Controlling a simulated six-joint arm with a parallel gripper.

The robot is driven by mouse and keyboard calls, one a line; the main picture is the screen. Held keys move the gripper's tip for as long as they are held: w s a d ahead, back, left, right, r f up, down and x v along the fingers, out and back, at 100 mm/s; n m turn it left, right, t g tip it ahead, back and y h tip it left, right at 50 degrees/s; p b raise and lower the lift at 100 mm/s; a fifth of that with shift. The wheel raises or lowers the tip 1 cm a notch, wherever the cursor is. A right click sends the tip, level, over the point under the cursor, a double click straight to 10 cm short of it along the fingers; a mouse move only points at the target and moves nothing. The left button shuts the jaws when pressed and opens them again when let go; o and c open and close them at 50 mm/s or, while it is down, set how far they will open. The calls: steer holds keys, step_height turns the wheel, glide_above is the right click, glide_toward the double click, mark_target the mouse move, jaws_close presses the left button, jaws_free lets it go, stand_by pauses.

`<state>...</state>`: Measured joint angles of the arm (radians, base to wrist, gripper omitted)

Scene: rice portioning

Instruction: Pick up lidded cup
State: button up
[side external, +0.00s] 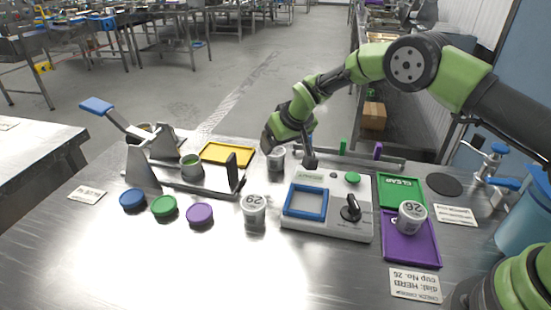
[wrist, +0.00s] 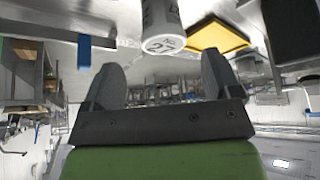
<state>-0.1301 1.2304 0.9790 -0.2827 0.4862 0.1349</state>
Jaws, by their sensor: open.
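A white lidded cup (side external: 276,159) stands at the back of the table, just below and left of my gripper (side external: 287,148) in the side view. In the wrist view a white cup (wrist: 161,22) with a number on its lid, perhaps 27, shows ahead of the fingers. My gripper (wrist: 160,75) is open and empty there, and the cup appears beyond the fingertips. Another lidded cup (side external: 254,210), marked 26, stands on the table front centre. A third lidded cup (side external: 411,216), also marked 26, stands on the purple tray (side external: 425,251).
A grey device (side external: 330,221) with a blue frame and black knob stands right of centre. A lever press (side external: 139,165) holds a cup at left. Blue, green and purple lids (side external: 199,214) lie in front. A yellow tray (side external: 228,153) and green tray (side external: 402,187) lie nearby.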

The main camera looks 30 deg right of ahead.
mark_target(276, 151)
steer(key=shift+a+x, duration=0.15)
steer(key=shift+x, duration=0.7)
steer(key=shift+a+x, duration=0.1)
steer(key=shift+x, duration=1.7)
steer(key=c, duration=1)
